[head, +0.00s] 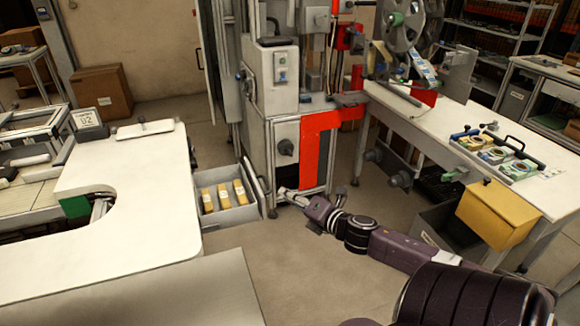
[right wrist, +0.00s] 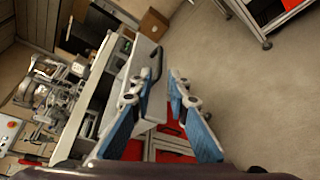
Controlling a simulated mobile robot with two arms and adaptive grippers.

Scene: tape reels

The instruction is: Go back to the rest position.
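My right arm reaches in from the lower right of the head view. Its gripper (head: 308,197) is near the floor in front of the grey and red machine, to the right of the open drawer. In the right wrist view, the two blue-padded fingers of my right gripper (right wrist: 158,90) stand apart with nothing held between them. My left gripper is not in view.
An open grey drawer (head: 232,215) holds yellow boxes beside the machine (head: 318,150). A white curved table (head: 150,215) is at left, a long white workbench (head: 440,120) at right. A yellow bin (head: 497,213) hangs at its front. The floor between is clear.

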